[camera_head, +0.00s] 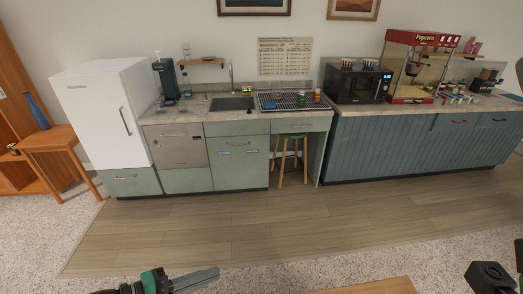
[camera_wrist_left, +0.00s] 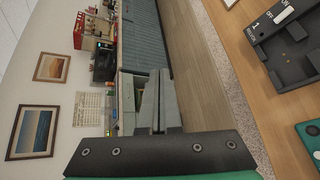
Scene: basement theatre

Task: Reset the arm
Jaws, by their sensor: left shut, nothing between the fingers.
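My left gripper (camera_head: 216,273) shows at the bottom of the head view, left of the middle. Its grey fingers lie close together, shut and empty, pointing right. In the left wrist view the same fingers (camera_wrist_left: 156,84) stick up from the dark screwed plate, with nothing between them. They are in free air, apart from the counters and the floor behind. At the lower right edge of the head view are dark parts that look like my right arm; no right fingers show.
A wooden tabletop (camera_head: 375,287) shows at the bottom. A white fridge (camera_head: 95,106), microwave (camera_head: 356,86) and red popcorn machine (camera_head: 411,39) stand along the back. The floor between is clear.

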